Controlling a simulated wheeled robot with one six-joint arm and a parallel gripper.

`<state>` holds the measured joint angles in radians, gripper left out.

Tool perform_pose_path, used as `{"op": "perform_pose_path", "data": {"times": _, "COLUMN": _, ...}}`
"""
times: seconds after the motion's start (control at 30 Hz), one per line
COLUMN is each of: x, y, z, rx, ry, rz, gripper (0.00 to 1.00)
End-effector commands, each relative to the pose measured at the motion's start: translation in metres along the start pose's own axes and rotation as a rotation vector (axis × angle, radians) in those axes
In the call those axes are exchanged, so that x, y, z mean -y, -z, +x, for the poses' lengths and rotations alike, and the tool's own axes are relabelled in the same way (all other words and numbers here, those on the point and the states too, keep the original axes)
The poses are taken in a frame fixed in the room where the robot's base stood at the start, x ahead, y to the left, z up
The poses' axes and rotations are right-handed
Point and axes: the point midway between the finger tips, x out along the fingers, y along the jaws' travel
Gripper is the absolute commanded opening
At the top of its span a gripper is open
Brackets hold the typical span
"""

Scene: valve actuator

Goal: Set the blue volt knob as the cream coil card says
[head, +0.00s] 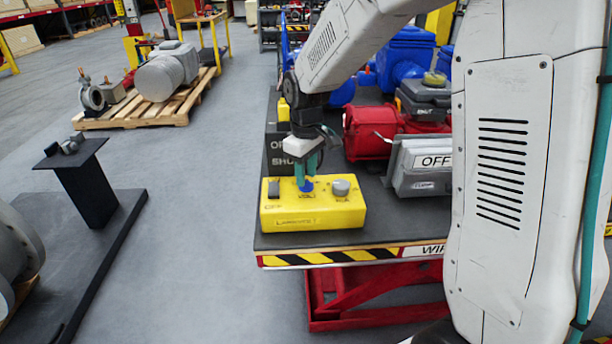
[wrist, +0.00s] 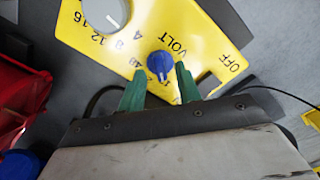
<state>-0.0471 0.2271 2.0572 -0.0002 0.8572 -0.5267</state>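The blue volt knob (head: 306,187) is on top of the yellow box (head: 330,214). In the wrist view the blue knob (wrist: 160,65) has a pale mark toward the picture's bottom, beside the printed VOLT. Small figures at its lower left are partly covered by a finger. My gripper (head: 306,166) points down over the knob. In the wrist view my gripper (wrist: 159,77) has its green fingers apart, one at each side of the knob's near edge. I cannot tell whether they touch it. I cannot make out the cream coil card in either view.
A grey knob (head: 341,187) and a dark switch (head: 273,188) share the yellow box. A red motor-like unit (head: 368,133) and a grey box with an OFF plate (head: 432,161) stand to the right. The dark bench top (head: 385,222) is bare right of the yellow box.

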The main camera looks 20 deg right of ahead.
Motion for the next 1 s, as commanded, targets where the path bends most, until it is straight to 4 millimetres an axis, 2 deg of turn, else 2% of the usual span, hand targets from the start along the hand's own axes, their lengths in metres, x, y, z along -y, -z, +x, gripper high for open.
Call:
{"op": "perform_pose_path", "data": {"times": 0.2, "x": -0.001, "y": 0.001, "z": -0.039, "rx": -0.004, "ry": -0.002, "rz": 0.000, "gripper": 0.34}}
{"op": "perform_pose_path", "data": {"times": 0.4, "x": 0.000, "y": 0.000, "z": -0.060, "rx": -0.001, "ry": -0.001, "rz": 0.000, "gripper": 0.34}}
{"op": "perform_pose_path", "data": {"times": 1.0, "x": 0.000, "y": -0.001, "z": -0.064, "rx": 0.004, "ry": 0.002, "rz": 0.024, "gripper": 0.34}}
